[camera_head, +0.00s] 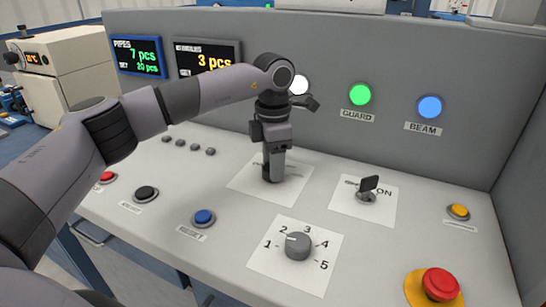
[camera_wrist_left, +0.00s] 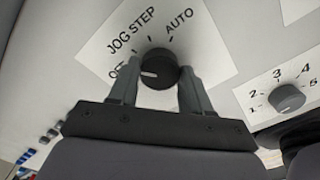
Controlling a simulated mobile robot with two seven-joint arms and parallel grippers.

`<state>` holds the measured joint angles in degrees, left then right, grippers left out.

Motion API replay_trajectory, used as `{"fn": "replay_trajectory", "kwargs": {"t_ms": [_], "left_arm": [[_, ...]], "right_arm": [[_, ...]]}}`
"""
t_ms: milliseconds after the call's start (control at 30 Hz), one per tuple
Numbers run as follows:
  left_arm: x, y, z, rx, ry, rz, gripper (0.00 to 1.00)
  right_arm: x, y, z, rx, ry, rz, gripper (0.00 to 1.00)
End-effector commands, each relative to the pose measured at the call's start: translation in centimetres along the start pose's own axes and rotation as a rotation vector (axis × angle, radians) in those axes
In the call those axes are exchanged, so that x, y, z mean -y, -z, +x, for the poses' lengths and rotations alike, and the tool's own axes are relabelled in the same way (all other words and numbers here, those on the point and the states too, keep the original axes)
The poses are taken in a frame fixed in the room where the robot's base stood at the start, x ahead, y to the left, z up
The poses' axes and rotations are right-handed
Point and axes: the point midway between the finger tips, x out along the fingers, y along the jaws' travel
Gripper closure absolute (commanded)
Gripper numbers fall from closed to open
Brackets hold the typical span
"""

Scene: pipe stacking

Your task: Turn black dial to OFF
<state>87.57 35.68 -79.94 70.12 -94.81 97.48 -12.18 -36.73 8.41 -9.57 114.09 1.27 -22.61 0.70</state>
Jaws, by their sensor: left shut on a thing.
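The black dial (camera_wrist_left: 158,66) sits on a white label plate marked OFF, JOG, STEP and AUTO. Its white mark points left, to the side where the partly covered OFF word (camera_wrist_left: 122,68) is. My left gripper (camera_wrist_left: 160,78) is shut on the dial, one finger on each side. In the head view my left gripper (camera_head: 272,178) points straight down at the dial's plate (camera_head: 240,183) and hides most of the dial and its lettering. My right gripper is in neither view.
A numbered selector knob (camera_head: 298,246) is in front, and a key switch (camera_head: 368,190) is to the right. A blue button (camera_head: 204,217), a black button (camera_head: 146,193) and a red emergency button (camera_head: 440,284) are on the panel. An upright wall with screens and lamps stands behind.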

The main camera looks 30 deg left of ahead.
Motion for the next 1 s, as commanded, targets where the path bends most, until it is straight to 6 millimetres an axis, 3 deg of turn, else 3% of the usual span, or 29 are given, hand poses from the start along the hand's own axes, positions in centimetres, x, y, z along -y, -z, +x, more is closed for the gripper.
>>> {"fn": "replay_trajectory", "kwargs": {"t_ms": [500,1000], "left_arm": [[-0.05,-0.05,-0.16,0.002,-0.001,-0.338,0.82],[-0.09,-0.06,-0.1,0.004,-0.001,-0.41,0.82]], "right_arm": [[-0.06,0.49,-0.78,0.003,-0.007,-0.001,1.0],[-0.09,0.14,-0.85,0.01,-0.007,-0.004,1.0]]}}
